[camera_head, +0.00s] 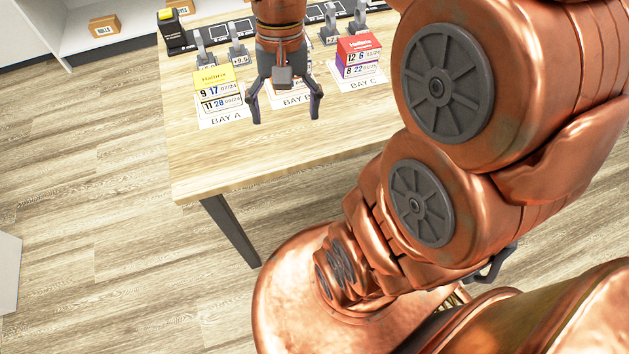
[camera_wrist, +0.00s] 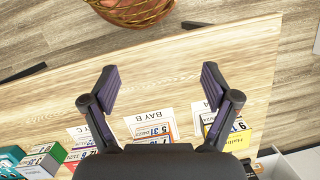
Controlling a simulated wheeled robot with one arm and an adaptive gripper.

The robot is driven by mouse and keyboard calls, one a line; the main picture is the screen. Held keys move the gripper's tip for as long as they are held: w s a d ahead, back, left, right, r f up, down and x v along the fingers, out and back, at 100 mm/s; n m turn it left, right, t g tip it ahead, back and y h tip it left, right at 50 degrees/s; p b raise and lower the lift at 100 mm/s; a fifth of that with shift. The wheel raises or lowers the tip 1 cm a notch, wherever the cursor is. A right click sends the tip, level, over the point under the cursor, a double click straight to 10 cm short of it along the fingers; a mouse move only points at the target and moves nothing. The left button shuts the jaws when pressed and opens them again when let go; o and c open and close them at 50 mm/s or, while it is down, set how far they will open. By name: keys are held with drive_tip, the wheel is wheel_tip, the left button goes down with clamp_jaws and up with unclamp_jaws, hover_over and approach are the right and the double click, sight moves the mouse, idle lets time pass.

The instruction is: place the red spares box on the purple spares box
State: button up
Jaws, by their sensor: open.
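The red spares box (camera_head: 358,44) sits on top of the purple spares box (camera_head: 359,72) on the bay C card, at the right of the table in the head view. They look squarely stacked. In the wrist view this stack is at the lower left, partly hidden behind my gripper. My gripper (camera_head: 284,115) is open and empty, pointing down in front of bay B, to the left of the stack and apart from it. Its two spread fingers also show in the wrist view (camera_wrist: 158,88).
A yellow box (camera_head: 213,76) sits on another box on the bay A card (camera_head: 226,119). A box on bay B is mostly hidden behind my gripper. Grey upright holders (camera_head: 238,45) stand behind the bays. The table's front part (camera_head: 230,160) is clear.

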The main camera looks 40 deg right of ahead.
drive_tip(key=s+a+f+n+h, duration=0.1)
drive_tip(key=s+f+n, duration=0.1)
drive_tip(key=s, duration=0.4)
drive_tip(key=s+a+f+n, duration=0.2)
drive_tip(key=s+f+n, duration=0.1)
drive_tip(key=s, duration=0.3)
drive_tip(key=shift+s+a+f+n+h, duration=0.15)
drive_tip(key=shift+a+f+n+h, duration=0.1)
drive_tip(key=shift+f+n+h, duration=0.2)
drive_tip(key=shift+r, duration=0.1)
